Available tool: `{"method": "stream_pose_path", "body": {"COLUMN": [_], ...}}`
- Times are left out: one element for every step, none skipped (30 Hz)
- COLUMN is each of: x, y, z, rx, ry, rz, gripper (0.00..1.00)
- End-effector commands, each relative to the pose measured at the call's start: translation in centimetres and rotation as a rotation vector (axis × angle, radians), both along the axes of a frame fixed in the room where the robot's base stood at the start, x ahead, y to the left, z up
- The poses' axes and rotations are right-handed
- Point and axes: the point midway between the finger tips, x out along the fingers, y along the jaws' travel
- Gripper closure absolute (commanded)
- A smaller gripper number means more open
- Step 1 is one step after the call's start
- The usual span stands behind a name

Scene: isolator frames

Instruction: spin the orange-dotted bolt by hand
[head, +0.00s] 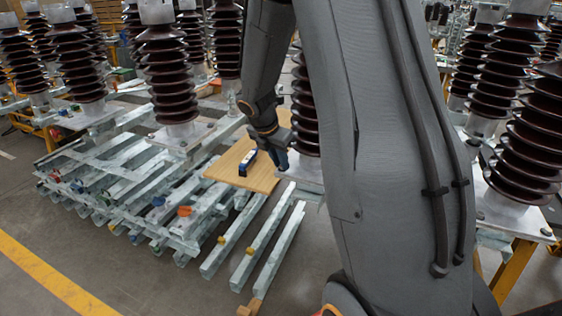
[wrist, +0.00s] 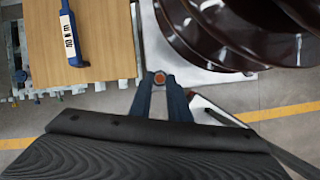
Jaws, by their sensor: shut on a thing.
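The orange-dotted bolt (wrist: 159,79) shows in the wrist view as a small round head with an orange-brown top, near the edge of a pale metal base plate (wrist: 190,72). My gripper (wrist: 160,83) reaches it from below in that view, with its two dark blue fingertips closed on either side of the head. In the head view my gripper (head: 280,158) points down at the plate's left corner, beside the brown ribbed insulator. The bolt is hidden there behind the fingers, and its shank is not visible in either view.
The insulator (wrist: 225,35) rises close to my gripper on the plate. A wooden board (head: 261,178) to the left carries a blue-and-white tool (head: 247,162). Galvanised steel beams (head: 130,190) are stacked at left, with more insulators around. Open floor lies at front left.

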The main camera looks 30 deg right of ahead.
Motion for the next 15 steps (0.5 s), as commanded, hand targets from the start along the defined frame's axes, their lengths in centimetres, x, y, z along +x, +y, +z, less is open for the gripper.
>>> {"method": "stream_pose_path", "body": {"x": [0.08, 0.12, 0.15, 0.15, 0.23, 0.25, 0.28, 0.32, 0.37, 0.39, 0.44, 0.47, 0.51, 0.58, 0.59], "y": [0.08, 0.08, 0.11, 0.12, 0.14, 0.15, 0.16, 0.14, 0.14, 0.14, 0.13, 0.12, 0.12, 0.13, 0.11], "z": [0.02, 0.04, 0.02, 0.01, 0.05, 0.06, 0.04, 0.04, 0.05, 0.07, 0.07, 0.04, 0.05, 0.08, 0.05], "rx": [0.001, -0.001, -0.001, -0.001, -0.001, -0.001, 0.000, -0.001, 0.000, 0.000, 0.000, -0.001, -0.001, 0.000, -0.001], "ry": [0.001, 0.002, 0.001, 0.002, 0.002, 0.002, 0.002, 0.002, 0.001, 0.002, 0.001, 0.002, 0.002, 0.000, 0.002], "rz": [-0.043, -0.071, -0.109, -0.137, -0.165, -0.204, -0.233, -0.262, -0.300, -0.329, -0.358, -0.396, -0.424, -0.454, -0.491], "gripper": [1.00, 1.00, 1.00, 1.00, 1.00, 1.00, 1.00, 1.00, 1.00, 1.00, 1.00, 1.00, 1.00, 1.00, 1.00]}}
